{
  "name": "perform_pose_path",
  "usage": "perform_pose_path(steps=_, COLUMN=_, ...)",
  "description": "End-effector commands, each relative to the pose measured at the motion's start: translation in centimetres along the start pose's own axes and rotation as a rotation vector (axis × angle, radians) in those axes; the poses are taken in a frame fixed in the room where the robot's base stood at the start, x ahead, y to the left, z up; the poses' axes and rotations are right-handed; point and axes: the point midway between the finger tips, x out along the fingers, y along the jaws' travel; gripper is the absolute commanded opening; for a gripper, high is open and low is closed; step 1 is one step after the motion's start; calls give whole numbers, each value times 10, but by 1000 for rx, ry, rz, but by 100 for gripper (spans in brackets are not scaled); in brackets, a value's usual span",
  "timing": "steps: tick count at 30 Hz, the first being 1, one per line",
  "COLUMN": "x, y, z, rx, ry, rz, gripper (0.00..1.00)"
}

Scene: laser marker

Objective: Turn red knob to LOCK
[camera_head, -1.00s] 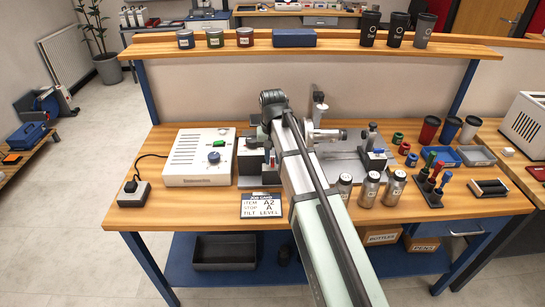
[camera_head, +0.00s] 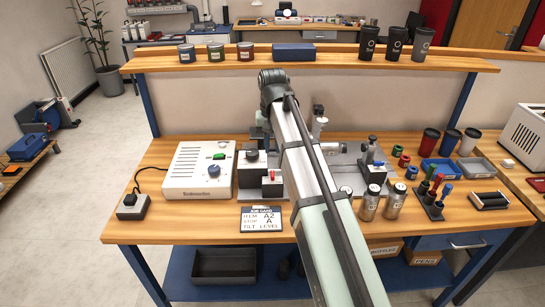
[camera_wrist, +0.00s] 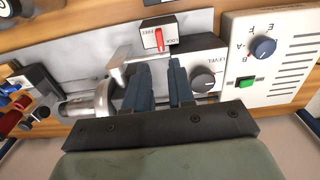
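The red knob (camera_wrist: 159,40) is a narrow red lever on a small white plate with FREE on one side and LOCK on the other, in the wrist view. It points roughly straight up and down the picture, between the two labels. In the head view it is a small red spot (camera_head: 272,175) left of my arm. My gripper (camera_wrist: 159,66) shows two dark blue-grey fingers with a narrow gap and nothing visible between them. The fingertips lie just below the knob in the picture, apart from it. My gripper is hidden behind my arm in the head view.
A black LEVEL knob (camera_wrist: 203,80) is right of the fingers. A metal chuck (camera_wrist: 88,106) and a bracket (camera_wrist: 126,66) are left of them. The white controller (camera_head: 185,182) has a green switch and dial. A placard (camera_head: 262,219) and bottles (camera_head: 369,204) stand near the front edge.

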Motion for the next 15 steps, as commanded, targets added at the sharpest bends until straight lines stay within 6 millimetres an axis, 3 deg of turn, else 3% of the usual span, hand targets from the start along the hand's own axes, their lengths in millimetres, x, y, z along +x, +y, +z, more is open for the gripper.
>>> perform_pose_path(steps=6, x=-27, y=0, z=-1, rx=0, ry=1, rz=0, gripper=23)
perform_pose_path(steps=15, x=-38, y=0, z=0, rx=0, ry=1, rz=0, gripper=23)
